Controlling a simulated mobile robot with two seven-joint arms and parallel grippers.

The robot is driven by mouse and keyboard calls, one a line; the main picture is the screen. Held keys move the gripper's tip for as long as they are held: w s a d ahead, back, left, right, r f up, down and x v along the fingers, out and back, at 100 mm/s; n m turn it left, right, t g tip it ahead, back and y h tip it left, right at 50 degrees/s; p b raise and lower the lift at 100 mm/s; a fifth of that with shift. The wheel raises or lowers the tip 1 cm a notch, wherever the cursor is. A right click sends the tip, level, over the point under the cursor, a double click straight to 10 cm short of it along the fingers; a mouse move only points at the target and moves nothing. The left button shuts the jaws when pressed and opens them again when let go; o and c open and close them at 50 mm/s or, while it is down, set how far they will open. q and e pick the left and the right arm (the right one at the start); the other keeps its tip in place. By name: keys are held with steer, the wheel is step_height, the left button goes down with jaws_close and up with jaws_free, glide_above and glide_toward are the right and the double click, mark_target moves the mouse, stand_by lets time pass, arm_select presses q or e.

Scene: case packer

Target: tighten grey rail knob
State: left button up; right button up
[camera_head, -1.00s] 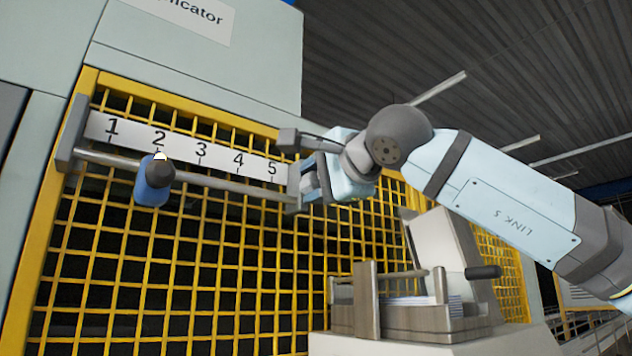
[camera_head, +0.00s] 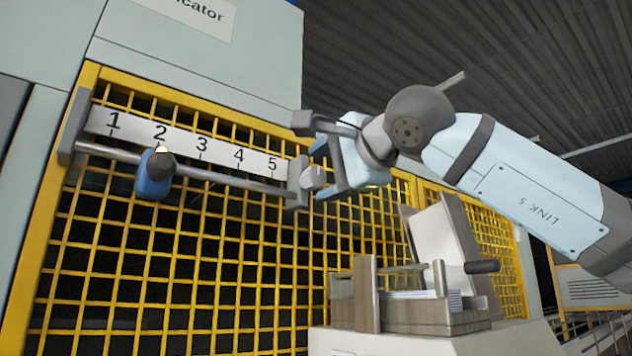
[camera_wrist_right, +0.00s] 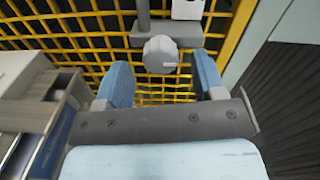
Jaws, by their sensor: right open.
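The grey rail knob (camera_head: 313,178) sits on the bracket at the right end of the slide rail, by the 5 mark. In the right wrist view the knob (camera_wrist_right: 160,54) shows a pale mark on its face. My right gripper (camera_head: 327,166) is open and empty, just off the knob to its right. In the right wrist view its two blue fingers (camera_wrist_right: 163,76) stand apart, with the knob ahead between their tips and a gap on either side. My left gripper is not in view.
The rail (camera_head: 220,179) runs below a white number scale (camera_head: 180,142) on the yellow mesh guard (camera_head: 200,270). A magazine with stacked sheets (camera_head: 415,310) stands below my right arm.

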steer(key=b+v, duration=0.2)
steer(key=v, duration=0.9)
steer(key=shift+w, duration=0.1)
